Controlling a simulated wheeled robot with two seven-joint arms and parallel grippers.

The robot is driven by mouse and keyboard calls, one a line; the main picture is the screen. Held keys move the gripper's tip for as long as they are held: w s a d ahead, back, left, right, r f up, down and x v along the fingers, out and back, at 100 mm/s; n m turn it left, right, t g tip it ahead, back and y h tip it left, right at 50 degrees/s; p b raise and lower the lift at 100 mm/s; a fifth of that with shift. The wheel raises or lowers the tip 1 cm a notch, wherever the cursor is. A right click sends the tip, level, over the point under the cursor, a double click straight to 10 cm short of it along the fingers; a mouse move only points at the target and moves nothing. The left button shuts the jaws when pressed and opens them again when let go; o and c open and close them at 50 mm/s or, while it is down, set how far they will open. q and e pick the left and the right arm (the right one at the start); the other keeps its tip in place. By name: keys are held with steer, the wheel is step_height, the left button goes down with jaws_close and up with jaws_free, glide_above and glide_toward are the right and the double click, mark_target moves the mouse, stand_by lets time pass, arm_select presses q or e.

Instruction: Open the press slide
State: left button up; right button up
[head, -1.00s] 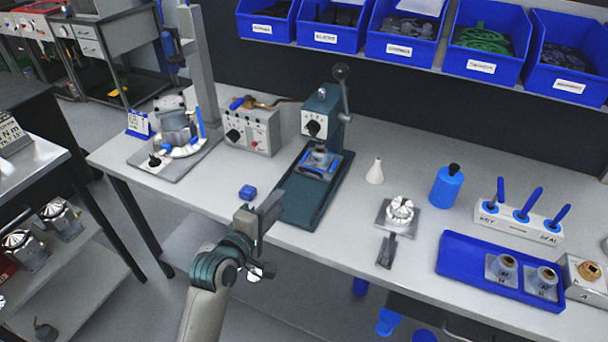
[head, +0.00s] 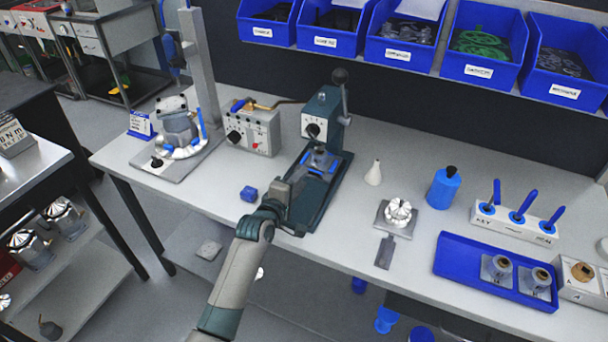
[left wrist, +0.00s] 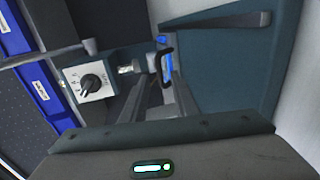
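The teal press (head: 322,108) stands on the bench with a white dial plate and a lever on its right. Its slide (head: 320,168), with blue edging, sits low at the front and carries a grey housing (head: 320,156). My left gripper (head: 296,186) is just in front of the slide, over the teal base (head: 312,212). In the left wrist view the fingers (left wrist: 166,92) look apart, pointing at a blue and black part (left wrist: 165,62) of the slide. Contact cannot be told. My right gripper is not in view.
A white cone (head: 374,172), a blue bottle (head: 443,188) and a blue tray (head: 448,270) stand to the right. Blue bins hang above.

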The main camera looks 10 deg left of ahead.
arm_select(q)
steer(key=shift+x, duration=1.45)
jaws_close()
stand_by(0.5)
